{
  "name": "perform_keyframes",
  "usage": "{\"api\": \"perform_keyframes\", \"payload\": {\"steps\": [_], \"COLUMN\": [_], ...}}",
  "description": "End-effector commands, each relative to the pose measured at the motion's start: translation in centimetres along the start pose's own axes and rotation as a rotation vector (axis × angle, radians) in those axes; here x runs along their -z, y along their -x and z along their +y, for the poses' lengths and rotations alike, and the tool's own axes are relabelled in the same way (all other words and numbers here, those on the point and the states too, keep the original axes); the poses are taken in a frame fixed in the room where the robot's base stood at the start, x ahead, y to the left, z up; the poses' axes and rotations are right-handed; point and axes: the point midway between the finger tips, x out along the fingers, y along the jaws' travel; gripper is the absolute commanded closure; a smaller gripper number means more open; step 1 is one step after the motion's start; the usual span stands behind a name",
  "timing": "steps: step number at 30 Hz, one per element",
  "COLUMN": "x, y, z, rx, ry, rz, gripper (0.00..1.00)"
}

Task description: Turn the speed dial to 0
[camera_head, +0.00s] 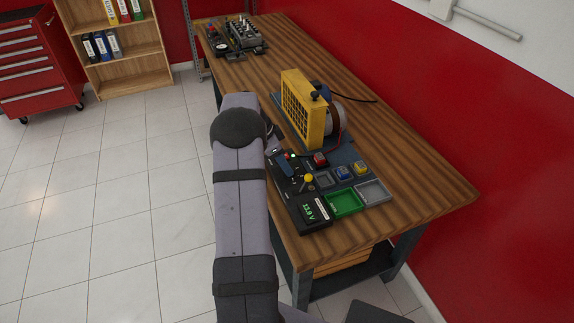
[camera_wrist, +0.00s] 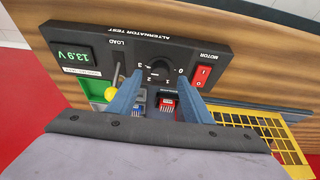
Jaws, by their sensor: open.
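The speed dial (camera_wrist: 161,66) is a black knob on the dark alternator test panel (camera_wrist: 185,48), between the load lever and the motor switch. Marks 0 to 3 surround it. Its pointer setting is too small to read surely. My gripper (camera_wrist: 162,76) is open, its two blue-grey fingers on either side of the dial; I cannot tell whether they touch it.
A load lever with a yellow knob (camera_wrist: 110,94) stands close to the left finger. A red motor switch (camera_wrist: 203,75) is right of the dial. The green display (camera_wrist: 74,56) reads 13.9 V. A yellow guard (camera_head: 299,108), green tray (camera_head: 345,204) and grey tray (camera_head: 373,191) are nearby.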

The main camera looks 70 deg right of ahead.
Motion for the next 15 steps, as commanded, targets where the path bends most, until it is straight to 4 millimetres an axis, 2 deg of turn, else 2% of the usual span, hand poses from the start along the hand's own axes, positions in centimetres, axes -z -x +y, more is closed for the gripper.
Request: {"api": "perform_keyframes", "payload": {"steps": [6,15], "x": [0.1,0.0], "y": [-2.3,-3.4], "z": [0.1,0.0], "rx": [-0.002,0.002], "ry": [-0.001,0.000], "rz": [-0.001,0.000], "gripper": [0.55,0.55]}}
